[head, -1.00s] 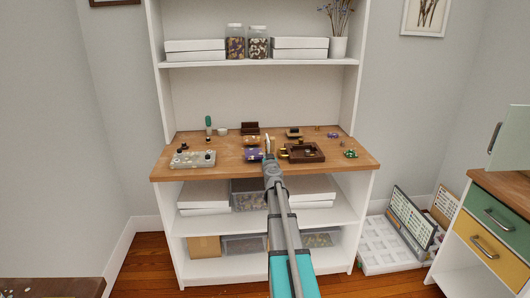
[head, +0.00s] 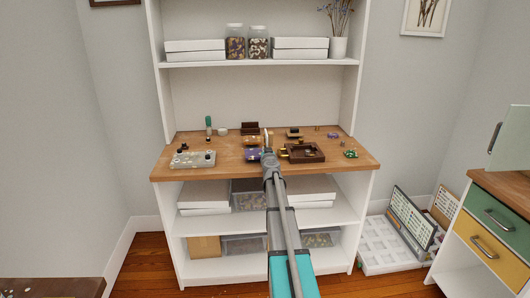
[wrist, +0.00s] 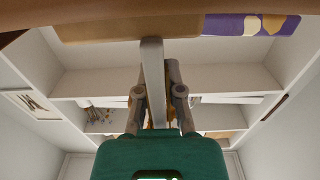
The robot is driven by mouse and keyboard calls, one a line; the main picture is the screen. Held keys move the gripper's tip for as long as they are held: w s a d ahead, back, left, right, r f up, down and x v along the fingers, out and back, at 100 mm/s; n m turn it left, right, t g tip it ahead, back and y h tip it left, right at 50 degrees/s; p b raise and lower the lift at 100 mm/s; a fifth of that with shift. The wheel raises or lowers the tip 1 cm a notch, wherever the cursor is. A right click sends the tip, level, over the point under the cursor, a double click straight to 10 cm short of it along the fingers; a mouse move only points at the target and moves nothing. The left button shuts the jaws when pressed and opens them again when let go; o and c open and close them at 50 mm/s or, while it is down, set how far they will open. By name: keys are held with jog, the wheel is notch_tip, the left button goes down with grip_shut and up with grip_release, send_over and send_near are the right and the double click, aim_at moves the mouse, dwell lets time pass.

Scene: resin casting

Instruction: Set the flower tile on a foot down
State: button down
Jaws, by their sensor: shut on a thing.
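My gripper (head: 268,151) is over the middle of the wooden worktop, near its front half. In the wrist view my gripper (wrist: 158,95) is shut on a thin pale slab, seen edge-on, which I take to be the flower tile (wrist: 152,75). In the head view its cream edge (head: 267,138) stands upright above the fingers. Its face is turned away, so no flower shows. Two small dark brown stands, one at the back (head: 250,128) and one right of it (head: 294,133), may be feet; I cannot tell. A purple piece (head: 253,155) lies just left of my gripper.
A dark brown tray (head: 304,159) lies close right of my gripper. A pale grey mould block (head: 192,160) lies at left, a green-topped tool (head: 208,126) behind it. A small green piece (head: 350,153) lies far right. Bare worktop (head: 228,150) shows left of the middle.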

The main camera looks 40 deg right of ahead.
jog(key=shift+f, duration=0.1)
jog(key=shift+f, duration=0.1)
jog(key=c, duration=1.2)
grip_release()
jog(key=shift+f, duration=0.1)
jog(key=shift+c, duration=0.2)
jog(key=o, duration=0.5)
jog(key=shift+r, duration=0.2)
jog(key=shift+s+a, duration=0.1)
jog(key=shift+s, duration=0.1)
jog(key=v, duration=1.1)
jog(key=shift+s+a, duration=0.1)
jog(key=shift+s, duration=0.25)
